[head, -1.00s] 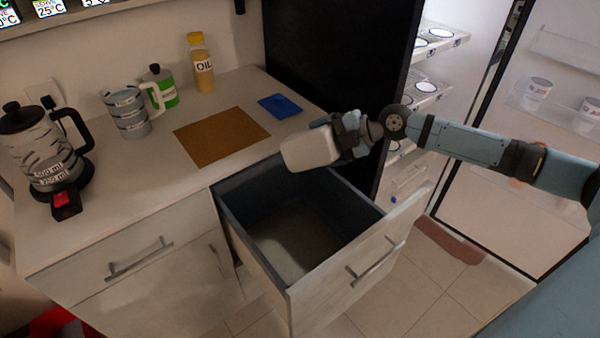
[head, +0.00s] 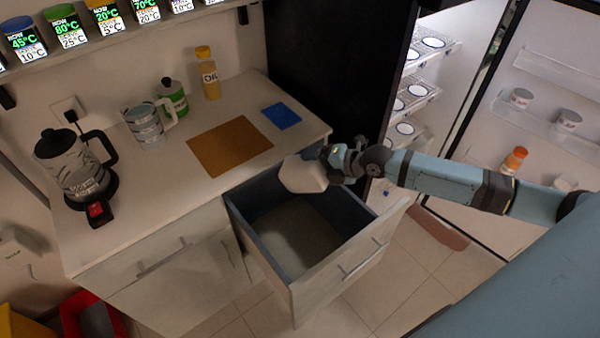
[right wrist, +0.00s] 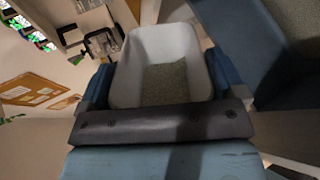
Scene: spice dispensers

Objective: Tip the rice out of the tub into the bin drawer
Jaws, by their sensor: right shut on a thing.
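My right gripper (head: 336,161) is shut on the white tub (head: 302,175) and holds it above the back part of the open bin drawer (head: 285,283). In the right wrist view the tub (right wrist: 122,80) sits between the two blue fingers, its opening facing the camera. Grey, grainy rice (right wrist: 165,84) lies inside it. In the head view the tub looks tilted, and its inside is hidden. The drawer has dark blue inner walls and a greyish floor; I cannot tell whether rice lies there. My left gripper is not in view.
The counter beside the drawer holds a kettle (head: 75,165), a measuring jug (head: 145,125), a green bottle (head: 172,97), an oil bottle (head: 208,75), a brown board (head: 228,147) and a blue mat (head: 282,115). An open fridge (head: 480,95) stands at the right.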

